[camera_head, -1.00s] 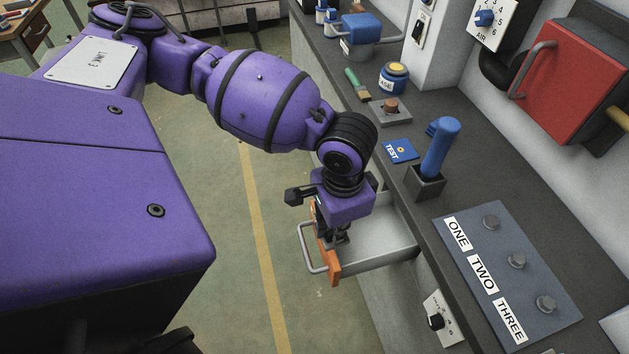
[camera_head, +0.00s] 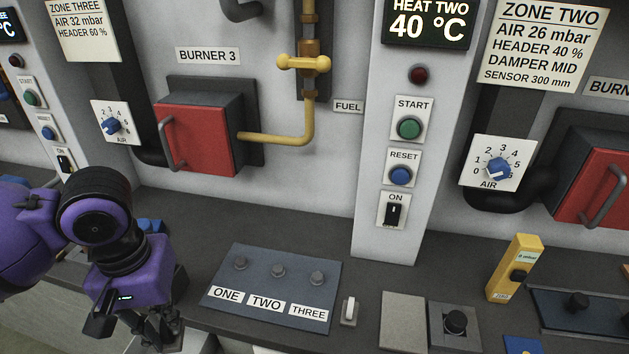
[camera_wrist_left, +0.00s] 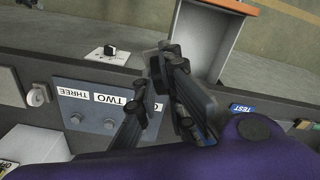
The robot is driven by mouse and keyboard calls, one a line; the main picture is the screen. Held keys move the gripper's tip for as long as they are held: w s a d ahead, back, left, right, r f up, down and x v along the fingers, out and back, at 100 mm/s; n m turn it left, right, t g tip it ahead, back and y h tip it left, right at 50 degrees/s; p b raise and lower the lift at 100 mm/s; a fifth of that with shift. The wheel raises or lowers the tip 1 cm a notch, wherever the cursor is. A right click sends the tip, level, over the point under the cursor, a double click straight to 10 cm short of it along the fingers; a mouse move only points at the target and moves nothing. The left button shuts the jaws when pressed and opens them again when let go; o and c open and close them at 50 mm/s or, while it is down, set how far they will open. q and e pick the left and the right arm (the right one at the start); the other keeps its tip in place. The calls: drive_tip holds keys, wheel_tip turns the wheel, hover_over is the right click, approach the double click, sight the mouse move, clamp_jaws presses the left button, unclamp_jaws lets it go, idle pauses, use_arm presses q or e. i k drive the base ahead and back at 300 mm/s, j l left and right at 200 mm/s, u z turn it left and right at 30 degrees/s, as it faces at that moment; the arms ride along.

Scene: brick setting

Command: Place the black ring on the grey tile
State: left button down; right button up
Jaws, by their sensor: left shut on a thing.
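My left gripper (camera_head: 166,332) is at the lower left of the head view, over the bench's front edge and left of the ONE TWO THREE plate. It is shut on a small dark thing, which I take to be the black ring. The black fingers hide most of it in the left wrist view, so its shape is not clear. The plain light grey tile (camera_head: 403,322) lies bare on the bench at the lower middle, right of my gripper and well apart from it. It also shows at the left of the left wrist view (camera_wrist_left: 11,88). My right gripper is not seen.
The ONE TWO THREE plate (camera_head: 272,283) with bolts and a white switch (camera_head: 349,310) lie between my gripper and the tile. A plate with a black knob (camera_head: 455,322) adjoins the tile. The open drawer (camera_wrist_left: 213,45) shows below the bench.

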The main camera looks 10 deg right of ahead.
sight(404, 320)
drive_tip(key=k+z, duration=0.1)
drive_tip(key=z, duration=0.75)
drive_tip(key=k+l+z, duration=0.1)
drive_tip(key=z, duration=0.35)
drive_tip(key=i, duration=0.55)
